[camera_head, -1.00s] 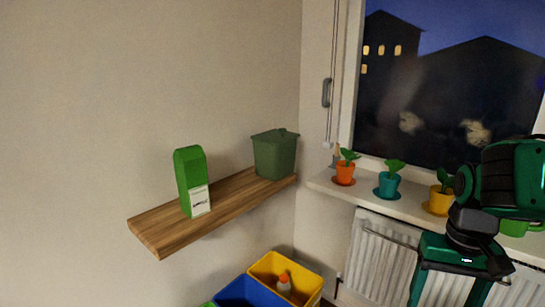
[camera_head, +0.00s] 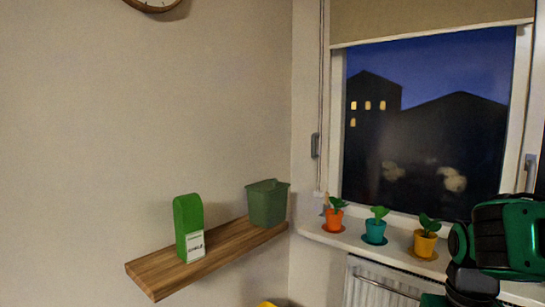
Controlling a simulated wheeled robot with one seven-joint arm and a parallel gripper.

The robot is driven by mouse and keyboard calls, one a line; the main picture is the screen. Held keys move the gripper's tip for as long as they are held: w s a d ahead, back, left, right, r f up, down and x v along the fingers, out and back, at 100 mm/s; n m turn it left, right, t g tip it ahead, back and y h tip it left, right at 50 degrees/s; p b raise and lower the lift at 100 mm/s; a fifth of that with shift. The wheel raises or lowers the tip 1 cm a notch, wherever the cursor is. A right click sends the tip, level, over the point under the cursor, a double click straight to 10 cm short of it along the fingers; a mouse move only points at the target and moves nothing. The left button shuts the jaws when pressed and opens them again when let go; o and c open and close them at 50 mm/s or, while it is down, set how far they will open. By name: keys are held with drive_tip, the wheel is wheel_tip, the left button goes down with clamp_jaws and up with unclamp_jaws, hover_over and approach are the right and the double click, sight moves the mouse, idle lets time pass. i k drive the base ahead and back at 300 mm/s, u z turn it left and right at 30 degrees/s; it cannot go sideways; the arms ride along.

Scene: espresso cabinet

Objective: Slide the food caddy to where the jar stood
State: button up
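The food caddy (camera_head: 267,204) is a dark green bin standing upright at the far right end of a wooden wall shelf (camera_head: 160,274), near the room corner. Its top now looks like an open rim, but I cannot tell for sure whether a lid is on. No jar is in view. My gripper (camera_head: 436,300) shows only as a sliver of green at the bottom right edge. It is well to the right of the shelf and apart from the caddy. Its fingers are below the picture.
A bright green carton (camera_head: 188,228) with a white label stands on the shelf, left of the caddy, with bare wood between them. Potted plants in orange (camera_head: 334,219), teal (camera_head: 375,231) and yellow (camera_head: 425,243) pots line the windowsill. A radiator (camera_head: 375,283) is below.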

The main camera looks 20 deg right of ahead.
sight(266, 210)
drive_tip(key=k, duration=1.05)
drive_tip(key=z, duration=0.6)
drive_tip(key=i, duration=2.55)
drive_tip(key=u, duration=1.1)
drive_tip(key=i, duration=0.25)
drive_tip(key=z, duration=0.05)
